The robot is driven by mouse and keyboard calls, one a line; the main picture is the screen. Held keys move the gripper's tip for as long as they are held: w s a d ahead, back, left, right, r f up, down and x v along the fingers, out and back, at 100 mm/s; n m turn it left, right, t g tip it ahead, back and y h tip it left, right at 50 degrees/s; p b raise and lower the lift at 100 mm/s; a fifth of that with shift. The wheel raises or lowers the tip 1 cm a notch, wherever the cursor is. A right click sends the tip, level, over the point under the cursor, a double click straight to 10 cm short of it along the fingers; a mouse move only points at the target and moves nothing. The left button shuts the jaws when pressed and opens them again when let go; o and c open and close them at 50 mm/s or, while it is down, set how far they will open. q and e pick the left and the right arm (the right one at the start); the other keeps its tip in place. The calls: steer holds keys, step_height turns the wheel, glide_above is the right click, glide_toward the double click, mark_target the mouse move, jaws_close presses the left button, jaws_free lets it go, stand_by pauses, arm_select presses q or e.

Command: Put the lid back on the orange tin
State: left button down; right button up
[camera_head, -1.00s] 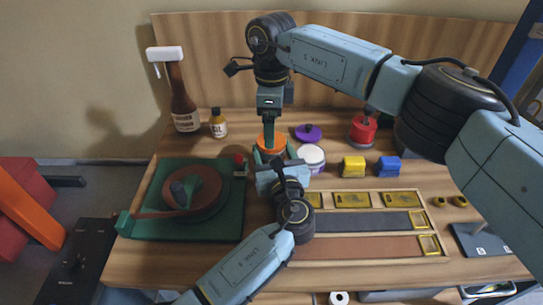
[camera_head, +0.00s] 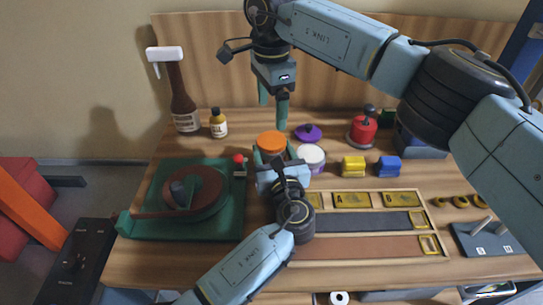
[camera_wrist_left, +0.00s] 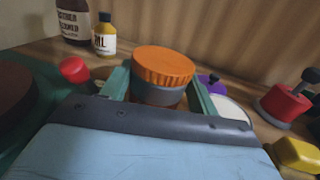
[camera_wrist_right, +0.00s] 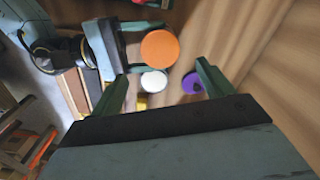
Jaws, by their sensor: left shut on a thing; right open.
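The orange tin (camera_wrist_left: 158,95) stands upright between the fingers of my left gripper (camera_wrist_left: 158,92), which is shut on its grey and orange body. The ridged orange lid (camera_wrist_left: 164,64) sits on top of the tin and looks level; the head view shows its orange top (camera_head: 271,141) too. I cannot tell whether it is pressed fully down. My right gripper (camera_head: 273,112) is open and empty above and behind the tin, its fingers pointing down. In the right wrist view the lid (camera_wrist_right: 160,48) lies ahead, beyond the gap between the fingers.
A purple lid (camera_head: 308,132) and a white-topped tin (camera_head: 311,156) are close right of the orange tin. A green base with a brown disc (camera_head: 198,193) stands left. Yellow (camera_head: 353,166) and blue (camera_head: 388,166) blocks, a red knobbed object (camera_head: 362,131) and bottles (camera_head: 218,125) are around.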

mark_target(272, 140)
steer(key=shift+f, duration=0.1)
steer(key=shift+f, duration=3.9)
steer(key=shift+c, duration=0.4)
steer(key=c, duration=0.9)
steer(key=m, duration=0.4)
steer(key=shift+m, duration=0.4)
steer(key=shift+c, duration=0.2)
steer(key=o, duration=1.1)
